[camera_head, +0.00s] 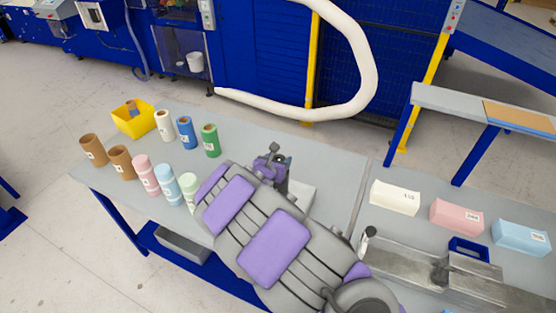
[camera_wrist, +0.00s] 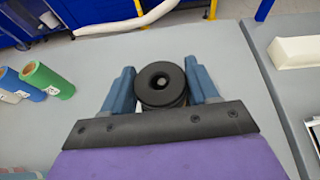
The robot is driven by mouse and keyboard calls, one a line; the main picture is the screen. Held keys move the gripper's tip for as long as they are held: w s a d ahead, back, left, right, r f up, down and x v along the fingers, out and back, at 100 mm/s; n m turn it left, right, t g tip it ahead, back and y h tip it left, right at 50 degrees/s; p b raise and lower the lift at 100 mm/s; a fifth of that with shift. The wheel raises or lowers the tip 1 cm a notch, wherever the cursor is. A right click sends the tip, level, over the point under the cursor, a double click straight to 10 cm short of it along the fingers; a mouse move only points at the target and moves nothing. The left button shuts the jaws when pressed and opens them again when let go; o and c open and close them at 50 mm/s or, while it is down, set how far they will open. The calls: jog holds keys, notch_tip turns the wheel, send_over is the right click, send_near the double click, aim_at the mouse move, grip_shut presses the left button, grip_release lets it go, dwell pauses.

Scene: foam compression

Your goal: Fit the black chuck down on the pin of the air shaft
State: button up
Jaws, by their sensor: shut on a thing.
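The black chuck (camera_wrist: 160,84) is a thick round ring with a hole in its middle, in the wrist view. My gripper (camera_wrist: 162,86) is shut on it, with one blue finger at its left and one at its right. A small light spot shows inside the hole; I cannot tell whether it is a pin tip. In the head view my gripper (camera_head: 278,165) is over the table, mostly behind my purple and grey arm. I cannot make out the air shaft or its pin for certain. A pale block (camera_head: 304,197) shows partly beside my arm.
Several coloured rolls stand at the left of the grey table (camera_head: 320,165), with a yellow bin (camera_head: 133,119) behind them. White (camera_head: 395,198), pink (camera_head: 457,216) and light blue (camera_head: 520,237) blocks lie at the right, by a metal machine (camera_head: 410,265). The table's back middle is clear.

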jog(key=shift+f, duration=0.25)
jog(key=shift+f+b, duration=0.35)
jog(key=shift+b, duration=0.15)
jog(key=shift+f, duration=0.25)
jog(key=o, duration=1.2)
jog(key=shift+d, duration=0.1)
